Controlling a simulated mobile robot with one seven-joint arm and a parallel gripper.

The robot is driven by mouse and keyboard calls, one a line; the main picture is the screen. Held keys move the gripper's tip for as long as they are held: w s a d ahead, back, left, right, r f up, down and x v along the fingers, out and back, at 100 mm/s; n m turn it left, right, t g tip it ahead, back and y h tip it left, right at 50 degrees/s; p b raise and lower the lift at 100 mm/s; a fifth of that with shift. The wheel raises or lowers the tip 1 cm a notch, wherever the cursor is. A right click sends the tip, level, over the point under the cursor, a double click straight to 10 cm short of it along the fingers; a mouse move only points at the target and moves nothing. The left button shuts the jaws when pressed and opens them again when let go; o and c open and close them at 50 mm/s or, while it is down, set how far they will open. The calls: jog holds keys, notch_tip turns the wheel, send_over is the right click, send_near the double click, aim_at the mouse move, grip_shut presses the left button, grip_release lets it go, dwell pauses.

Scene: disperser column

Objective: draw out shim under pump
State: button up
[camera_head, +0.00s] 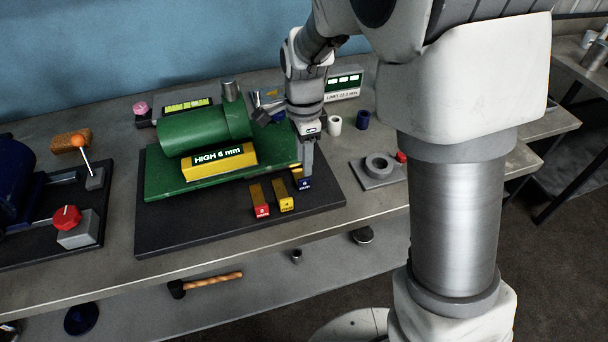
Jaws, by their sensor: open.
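The green pump (192,134) lies on a green base plate (164,180) above a dark slab. It carries a yellow block labelled "HIGH 6 mm" (219,163). Three brass-coloured shims lie along the front: a red-ended one (261,209), a yellow-ended one (285,203) and a blue-ended one (304,185) nearest the plate's right corner. My gripper (307,174) points down, open, just over or beside the blue-ended shim. The fingers hide part of this shim; I cannot tell whether they touch it or how far it reaches under the base.
A grey block with a ring (379,168) sits right. A red knob (67,217) is at left. The dark slab's front (190,232) is clear.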

aim_at(304, 178)
notch_tip(304, 178, down, 7)
jog(key=shift+f, duration=0.2)
grip_shut()
dwell(1.5)
